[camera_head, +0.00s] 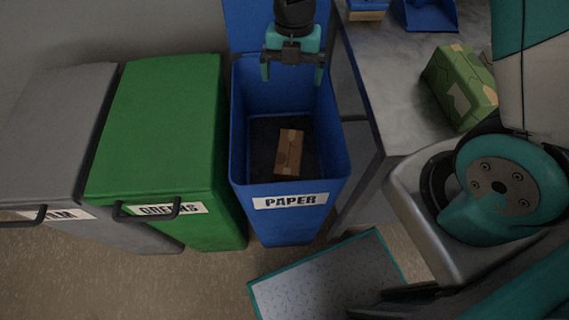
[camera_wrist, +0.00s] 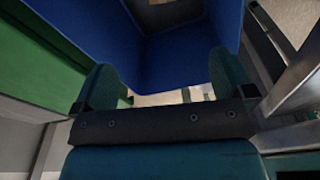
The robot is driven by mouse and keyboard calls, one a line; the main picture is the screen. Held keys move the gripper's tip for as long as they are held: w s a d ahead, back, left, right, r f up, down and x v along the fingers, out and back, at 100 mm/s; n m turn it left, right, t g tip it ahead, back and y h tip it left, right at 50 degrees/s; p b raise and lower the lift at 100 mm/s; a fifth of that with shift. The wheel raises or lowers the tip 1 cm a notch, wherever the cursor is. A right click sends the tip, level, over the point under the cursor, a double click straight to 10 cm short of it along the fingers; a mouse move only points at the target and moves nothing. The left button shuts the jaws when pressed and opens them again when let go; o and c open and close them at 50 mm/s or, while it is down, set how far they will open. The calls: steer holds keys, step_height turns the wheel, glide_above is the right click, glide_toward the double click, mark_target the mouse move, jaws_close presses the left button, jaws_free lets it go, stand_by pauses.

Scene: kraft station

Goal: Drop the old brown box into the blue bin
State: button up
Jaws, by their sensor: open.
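The brown box (camera_head: 289,152) lies inside the open blue bin (camera_head: 337,172), on its dark bottom. The bin carries a label reading PAPER and its lid stands up at the back. My gripper (camera_head: 292,78) is above the back part of the bin opening, open and empty, apart from the box. In the wrist view my two fingers (camera_wrist: 160,88) are spread with nothing between them. The blue bin wall (camera_wrist: 185,62) shows beyond them, and a small part of the brown box (camera_wrist: 160,3) shows at the top edge.
A green bin (camera_head: 160,120) and a grey bin (camera_head: 60,125), both with closed lids, stand to the left. A grey table (camera_head: 395,70) at the right holds a green patterned box (camera_head: 460,88) and a blue dustpan (camera_head: 428,14). A teal-edged panel (camera_head: 325,280) is at the front.

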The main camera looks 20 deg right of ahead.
step_height(320, 180, up, 17)
steer(key=w+d+p, duration=0.1)
steer(key=p, duration=0.1)
steer(key=shift+w, duration=0.4)
steer(key=shift+r, duration=0.15)
